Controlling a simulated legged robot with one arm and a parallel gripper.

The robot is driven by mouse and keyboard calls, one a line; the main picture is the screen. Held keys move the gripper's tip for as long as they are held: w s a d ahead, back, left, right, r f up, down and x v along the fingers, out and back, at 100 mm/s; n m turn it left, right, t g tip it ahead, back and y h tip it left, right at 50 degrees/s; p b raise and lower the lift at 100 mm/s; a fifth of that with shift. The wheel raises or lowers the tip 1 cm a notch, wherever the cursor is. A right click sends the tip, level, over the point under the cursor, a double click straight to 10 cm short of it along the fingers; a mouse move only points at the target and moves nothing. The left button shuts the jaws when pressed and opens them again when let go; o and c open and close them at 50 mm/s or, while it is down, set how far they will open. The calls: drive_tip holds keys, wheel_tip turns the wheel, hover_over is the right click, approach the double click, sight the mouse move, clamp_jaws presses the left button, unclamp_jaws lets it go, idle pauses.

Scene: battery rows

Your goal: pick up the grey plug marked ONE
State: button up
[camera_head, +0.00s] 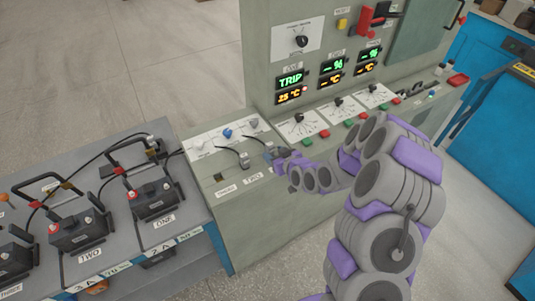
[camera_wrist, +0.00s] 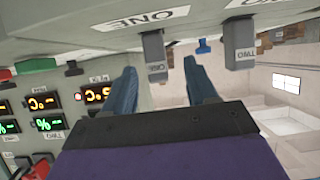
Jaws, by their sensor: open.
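The grey plug marked ONE (camera_wrist: 154,48) sticks out of the panel in the wrist view, which looks upside down. A large ONE label (camera_wrist: 140,20) is on the panel beside it. My gripper (camera_wrist: 160,66) is open, with one blue finger on each side of the plug's free end in the picture; I see no contact. A second grey plug marked TWO (camera_wrist: 239,45) is right of the fingers. In the head view my gripper (camera_head: 277,157) is at the console ledge and largely hides plug ONE; plug TWO (camera_head: 244,160) stands to its left.
The console (camera_head: 226,203) carries lit displays (camera_head: 290,81), knobs and coloured buttons close to my arm. A blue knob (camera_head: 227,133) is behind the plugs. Batteries with cables stand on the grey bench (camera_head: 188,208) at left. A blue cabinet (camera_head: 480,140) is at right.

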sight(266, 147)
drive_tip(key=shift+w+d+f, duration=0.1)
drive_tip(key=shift+w+f, duration=0.2)
drive_tip(key=shift+w, duration=0.55)
drive_tip(key=x, duration=0.1)
drive_tip(key=b+x, duration=0.1)
drive_tip(key=x, duration=0.1)
drive_tip(key=a+b+x, duration=0.1)
drive_tip(key=x, duration=0.1)
drive_tip(key=shift+s+a, duration=0.1)
drive_tip(key=shift+a, duration=0.05)
drive_tip(key=shift+d+r, duration=0.1)
drive_tip(key=shift+d, duration=0.25)
drive_tip(key=shift+a, duration=0.3)
drive_tip(key=c, duration=0.8)
drive_tip(key=shift+d, duration=0.15)
clamp_jaws()
